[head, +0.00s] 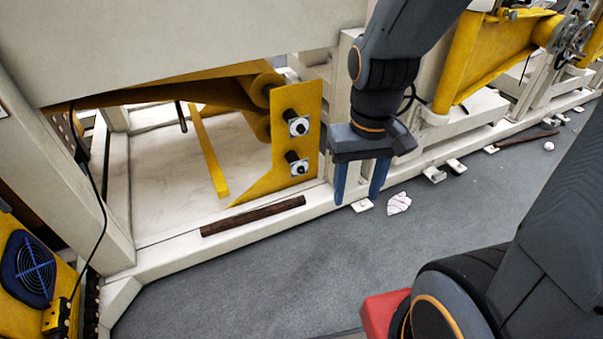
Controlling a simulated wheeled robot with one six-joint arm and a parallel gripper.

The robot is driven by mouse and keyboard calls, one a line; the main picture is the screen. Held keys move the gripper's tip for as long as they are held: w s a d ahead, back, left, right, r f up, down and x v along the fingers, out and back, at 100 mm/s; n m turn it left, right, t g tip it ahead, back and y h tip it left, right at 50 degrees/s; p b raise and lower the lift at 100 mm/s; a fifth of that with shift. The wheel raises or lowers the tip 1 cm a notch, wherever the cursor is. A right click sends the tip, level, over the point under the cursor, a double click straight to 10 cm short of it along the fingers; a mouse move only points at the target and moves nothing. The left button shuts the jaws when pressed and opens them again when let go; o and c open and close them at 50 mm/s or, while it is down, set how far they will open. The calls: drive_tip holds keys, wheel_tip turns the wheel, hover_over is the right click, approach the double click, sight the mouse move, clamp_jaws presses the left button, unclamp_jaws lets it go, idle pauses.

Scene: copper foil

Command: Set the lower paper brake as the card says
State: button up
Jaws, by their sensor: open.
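A yellow bracket plate (272,176) on the cream machine carries two black knobs, each with a white square piece at its base. The lower knob (297,163) sits below the upper knob (295,123). Their settings are too small to read. My gripper (358,193) hangs to the right of the plate with its two blue fingers pointing down, apart and empty. It does not touch either knob in this view. I cannot make out a card with readable text.
A dark brown bar (253,216) lies along the machine's front ledge. A crumpled white piece (398,203) lies on the grey floor (260,275). A yellow unit with a blue fan (30,268) stands at lower left. A large cream panel (190,45) overhangs the bay.

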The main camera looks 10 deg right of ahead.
drive_tip(key=w+d+f+m+t+b, duration=0.25)
drive_tip(key=w+f+t+b, duration=0.25)
drive_tip(key=w+f+b, duration=0.95)
drive_tip(key=w+d+f+m+t+b, duration=0.1)
drive_tip(key=w+d+f+t+b, duration=0.4)
drive_tip(key=w+f, duration=1.5)
drive_tip(key=m+t+y+b, duration=0.1)
drive_tip(key=t+y+b, duration=0.2)
drive_tip(key=b, duration=1)
approach(302, 172)
wheel_tip(302, 172, up, 6)
drive_tip(key=s+d, duration=0.2)
drive_tip(key=s, duration=0.1)
drive_tip(key=w+f+m+t+y+b, duration=0.2)
drive_tip(key=w+f+t+y+b, duration=0.15)
drive_tip(key=f+b, duration=0.55)
drive_tip(key=shift+n, duration=0.25)
drive_tip(key=shift+a+f+b+x, duration=0.15)
drive_tip(key=shift+b+x, duration=0.45)
drive_tip(key=shift+x, duration=1.35)
drive_tip(key=shift+a+f+b+x, duration=0.15)
drive_tip(key=shift+b+x, duration=0.45)
drive_tip(key=shift+x, duration=1.35)
drive_tip(key=shift+s, duration=0.1)
drive_tip(key=c, duration=1.1)
drive_tip(key=shift+o, duration=0.2)
